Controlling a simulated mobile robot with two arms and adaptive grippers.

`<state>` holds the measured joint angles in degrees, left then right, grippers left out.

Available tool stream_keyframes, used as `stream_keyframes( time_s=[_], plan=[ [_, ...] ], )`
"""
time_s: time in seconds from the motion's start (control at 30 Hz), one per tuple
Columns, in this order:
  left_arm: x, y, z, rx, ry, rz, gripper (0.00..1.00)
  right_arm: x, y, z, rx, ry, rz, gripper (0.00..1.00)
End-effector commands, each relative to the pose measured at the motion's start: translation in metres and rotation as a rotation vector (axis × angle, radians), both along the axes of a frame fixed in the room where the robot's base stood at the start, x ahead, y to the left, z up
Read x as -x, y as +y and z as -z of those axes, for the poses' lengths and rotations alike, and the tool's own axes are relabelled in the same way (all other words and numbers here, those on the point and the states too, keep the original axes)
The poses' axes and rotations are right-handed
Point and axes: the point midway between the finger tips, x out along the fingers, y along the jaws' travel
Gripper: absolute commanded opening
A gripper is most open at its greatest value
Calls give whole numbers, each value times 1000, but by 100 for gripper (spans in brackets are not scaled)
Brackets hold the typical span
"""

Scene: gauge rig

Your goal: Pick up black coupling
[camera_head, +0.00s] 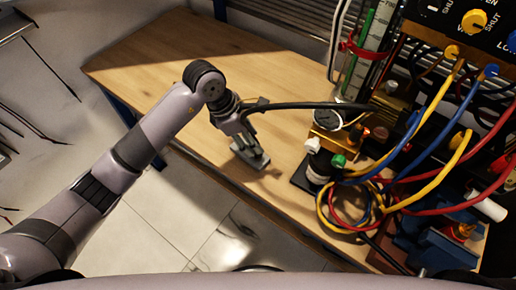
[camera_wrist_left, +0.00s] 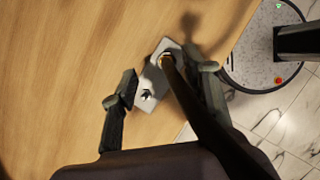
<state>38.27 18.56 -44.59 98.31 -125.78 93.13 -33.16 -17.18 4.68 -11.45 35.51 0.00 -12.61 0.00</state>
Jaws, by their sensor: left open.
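My left gripper (camera_head: 250,156) is open, low over the wooden table near its front edge. In the left wrist view its fingers (camera_wrist_left: 166,78) stand apart. A small grey plate (camera_wrist_left: 148,98) with a dark hole shows between and beyond them. A black hose (camera_head: 310,105) runs from beside my left wrist to the rig. A long black shape (camera_wrist_left: 205,115), apparently this hose, crosses the wrist view and ends in a brass-coloured tip (camera_wrist_left: 164,60) over the plate. I cannot tell for certain which part is the black coupling, or whether a finger touches the hose. My right gripper is not in view.
The gauge rig fills the right, with a round gauge (camera_head: 327,117), a black-and-white cylinder (camera_head: 318,168) and tangled coloured hoses (camera_head: 345,205). A blue vise-like block (camera_head: 425,238) stands at lower right. The table's left part (camera_head: 150,65) is clear.

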Motion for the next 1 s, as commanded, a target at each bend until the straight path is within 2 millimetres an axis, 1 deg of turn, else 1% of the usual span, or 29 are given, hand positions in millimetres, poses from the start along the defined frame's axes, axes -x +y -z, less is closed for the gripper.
stream_keyframes(
  time_s=[0.17, 0.27, 0.4, 0.5, 0.7, 1.0],
  plan=[
    [5, -6, 13, 2, 6, 0, 43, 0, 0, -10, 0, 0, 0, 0],
    [9, -11, 28, 2, 8, -1, 43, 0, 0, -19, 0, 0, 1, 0],
    [7, -17, 45, 1, 4, -2, 43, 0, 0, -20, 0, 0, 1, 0],
    [6, -18, 50, 1, 1, -1, 43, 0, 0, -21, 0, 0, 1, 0],
    [6, -18, 51, 1, 0, 0, 43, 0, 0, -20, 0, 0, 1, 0],
    [6, -18, 51, 1, 0, -1, 23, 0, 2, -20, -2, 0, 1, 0]
  ],
)
